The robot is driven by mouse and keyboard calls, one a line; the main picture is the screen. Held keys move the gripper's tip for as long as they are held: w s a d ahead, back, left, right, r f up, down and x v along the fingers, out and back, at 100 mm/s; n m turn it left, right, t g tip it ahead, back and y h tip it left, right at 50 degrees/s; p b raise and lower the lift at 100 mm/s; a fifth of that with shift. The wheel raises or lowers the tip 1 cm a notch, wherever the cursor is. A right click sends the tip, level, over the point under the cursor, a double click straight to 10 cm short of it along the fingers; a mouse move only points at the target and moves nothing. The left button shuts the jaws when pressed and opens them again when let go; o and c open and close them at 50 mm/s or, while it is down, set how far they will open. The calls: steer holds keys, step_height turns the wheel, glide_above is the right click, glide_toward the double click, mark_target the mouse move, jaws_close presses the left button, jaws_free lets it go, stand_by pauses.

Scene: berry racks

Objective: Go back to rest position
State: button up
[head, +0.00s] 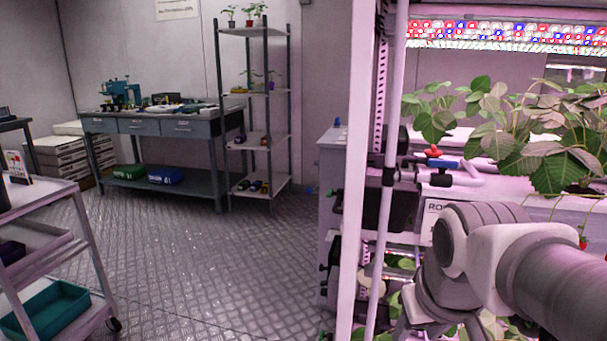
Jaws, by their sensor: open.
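My arm (535,262), grey and white, comes in from the right edge in the head view and bends downward at a joint in front of the planted rack. Its lower part goes toward the bottom edge among leaves. The fingers of my gripper do not show, and what they are near is hidden. The planted rack (352,200) has pale upright posts, and the arm is close to its right-hand bay.
Leafy berry plants (560,135) fill the rack under red, white and blue lights. A trolley (60,210) stands at the left. A workbench (160,125) and a shelf stand (253,30) are at the back. The metal floor (200,255) between them is clear.

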steer(key=s+a, duration=0.2)
steer(key=s, duration=0.3)
step_height(320, 180, up, 24)
steer(key=p, duration=2.4)
steer(key=shift+m+t+y, duration=0.3)
steer(key=shift+t, duration=0.1)
steer(key=shift+a, duration=0.1)
